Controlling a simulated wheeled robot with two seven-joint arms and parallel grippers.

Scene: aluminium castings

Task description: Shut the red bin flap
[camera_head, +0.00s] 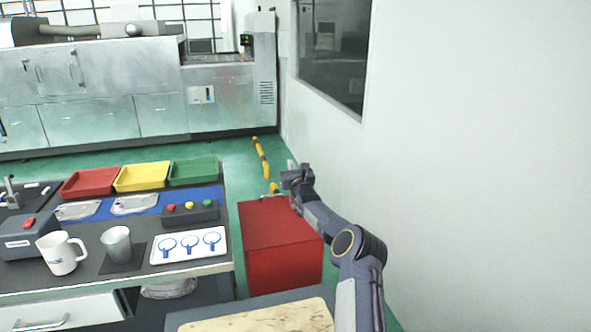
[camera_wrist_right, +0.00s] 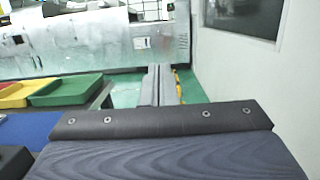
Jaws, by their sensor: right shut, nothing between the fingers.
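The red bin (camera_head: 284,268) stands on the floor to the right of the workbench. Its red flap (camera_head: 275,225) appears to lie flat across the top, though my right arm covers its far right part and I cannot tell whether it is fully down. My right gripper (camera_head: 292,168) is at the bin's far edge, above it in the picture, shut and empty. In the right wrist view the fingers (camera_wrist_right: 158,85) are together and point towards the grey cabinets; the bin is not visible there. My left gripper is not in view.
The workbench (camera_head: 215,282) holds red (camera_head: 90,183), yellow (camera_head: 142,178) and green (camera_head: 193,172) trays, a mug (camera_head: 60,254) and a cup (camera_head: 117,244). A white wall (camera_head: 480,150) stands close on the right. A pale board (camera_head: 265,318) is in front of the bin.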

